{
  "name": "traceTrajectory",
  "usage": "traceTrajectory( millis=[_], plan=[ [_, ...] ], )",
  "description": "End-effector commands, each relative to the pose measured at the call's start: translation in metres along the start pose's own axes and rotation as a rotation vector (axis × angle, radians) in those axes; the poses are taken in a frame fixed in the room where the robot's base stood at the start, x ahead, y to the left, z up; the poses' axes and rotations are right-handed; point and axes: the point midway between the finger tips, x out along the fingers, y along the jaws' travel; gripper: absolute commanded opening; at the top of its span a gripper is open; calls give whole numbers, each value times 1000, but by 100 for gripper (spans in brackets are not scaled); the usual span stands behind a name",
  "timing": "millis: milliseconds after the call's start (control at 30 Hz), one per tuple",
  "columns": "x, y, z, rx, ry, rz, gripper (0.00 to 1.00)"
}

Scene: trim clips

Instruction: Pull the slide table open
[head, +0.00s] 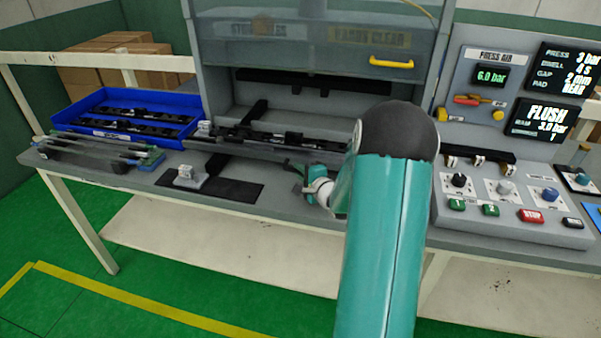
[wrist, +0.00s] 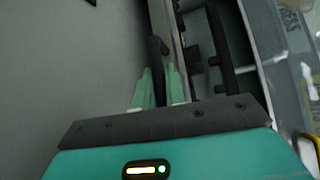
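The slide table (head: 290,151) is a grey, rail-like piece with black parts on top, at the mouth of the grey press in the head view. Its front edge shows as a long strip in the wrist view (wrist: 164,25). A black bar, seemingly its handle (wrist: 156,50), stands out beside that strip. My gripper (wrist: 159,78) has its two pale green fingers on either side of the bar. Whether they press on it is not clear. In the head view my gripper (head: 300,186) is small, at the slide table's front edge, and partly hidden by my teal arm.
A blue tray (head: 130,112) with black trim parts stands at the left. A black mat (head: 230,190) with a small grey fixture (head: 186,177) lies in front of the press. A control panel (head: 515,212) with knobs and buttons stands at the right. The press guard (head: 310,50) is above.

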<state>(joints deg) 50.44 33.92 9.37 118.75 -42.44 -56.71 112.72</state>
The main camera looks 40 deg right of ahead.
Motion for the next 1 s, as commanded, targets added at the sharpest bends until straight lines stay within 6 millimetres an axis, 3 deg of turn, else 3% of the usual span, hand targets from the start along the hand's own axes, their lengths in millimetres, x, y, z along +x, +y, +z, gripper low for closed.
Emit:
traceTrajectory(
  millis=[33,100,533,1000],
  plan=[
    [1,0,2,0,-3,-1,20],
    [0,0,2,0,-3,0,34],
    [-12,0,2,0,0,0,34],
    [-108,0,1,1,2,0,34]
  ],
)
